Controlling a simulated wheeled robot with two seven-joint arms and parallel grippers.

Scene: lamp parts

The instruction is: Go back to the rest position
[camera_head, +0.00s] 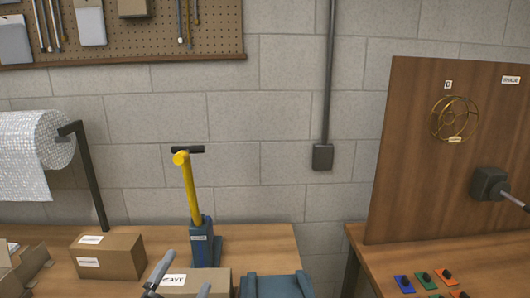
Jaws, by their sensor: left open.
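My left gripper (183,274) shows at the bottom edge, left of the middle. Two grey fingers stand apart, with the white-labelled front of a cardboard box visible between and behind them. The gripper is open and I see nothing held in it. Most of the gripper and its arm are cut off by the lower edge. My right gripper is not in view.
A blue-based stand with a yellow post (190,190) rises behind the left gripper. A cardboard box (118,262) stands to its left. A paper roll (25,155) hangs at left. A wooden panel (410,150) with a brass ring (432,120) stands at right.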

